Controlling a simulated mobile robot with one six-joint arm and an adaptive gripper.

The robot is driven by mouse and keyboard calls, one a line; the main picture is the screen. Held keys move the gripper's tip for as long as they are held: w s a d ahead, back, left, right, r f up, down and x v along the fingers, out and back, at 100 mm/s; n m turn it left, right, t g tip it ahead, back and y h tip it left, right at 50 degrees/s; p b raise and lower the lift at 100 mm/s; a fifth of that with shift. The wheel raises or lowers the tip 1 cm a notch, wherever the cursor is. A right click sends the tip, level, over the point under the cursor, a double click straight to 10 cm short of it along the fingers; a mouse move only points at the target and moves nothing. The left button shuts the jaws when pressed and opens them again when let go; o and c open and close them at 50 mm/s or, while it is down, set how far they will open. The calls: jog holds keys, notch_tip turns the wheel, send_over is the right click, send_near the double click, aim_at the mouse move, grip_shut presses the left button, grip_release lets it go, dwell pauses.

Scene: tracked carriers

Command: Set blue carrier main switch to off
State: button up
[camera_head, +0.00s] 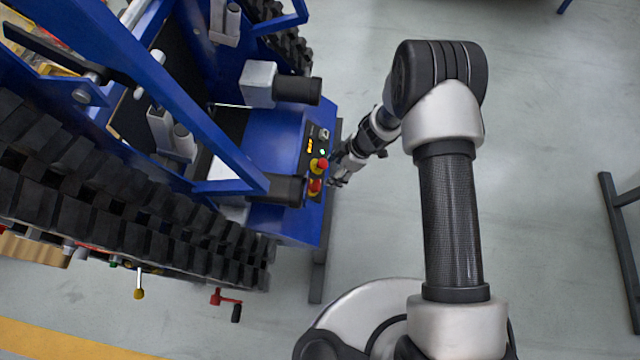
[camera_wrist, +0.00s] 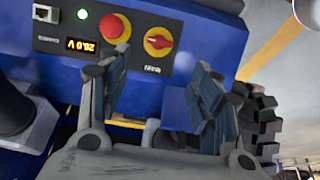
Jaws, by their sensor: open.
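The blue carrier (camera_head: 277,135) stands left of my arm. Its black control panel sits on its blue end face. The main switch (camera_wrist: 158,41) is a red rotary knob on a yellow round plate; its handle lies roughly sideways in the wrist view. It also shows in the head view (camera_head: 315,186), at the panel's lower end. My gripper (camera_wrist: 152,78) is open and empty, with its two fingers apart just below the switch in the wrist view. I cannot see contact. In the head view my gripper (camera_head: 336,173) is close beside the panel.
A red emergency button (camera_wrist: 114,27) sits beside the switch, close to the left finger. A green light (camera_wrist: 83,14), a lit yellow display (camera_wrist: 82,45) and a socket (camera_wrist: 46,13) lie further left. Black tracks (camera_head: 130,215) flank the carrier. The floor at right is mostly clear.

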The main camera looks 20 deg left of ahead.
aim_at(319, 184)
jog(key=b+x, duration=0.4)
jog(key=x, duration=0.8)
jog(key=shift+f, duration=0.35)
jog(key=shift+c, duration=0.5)
jog(key=c, duration=1)
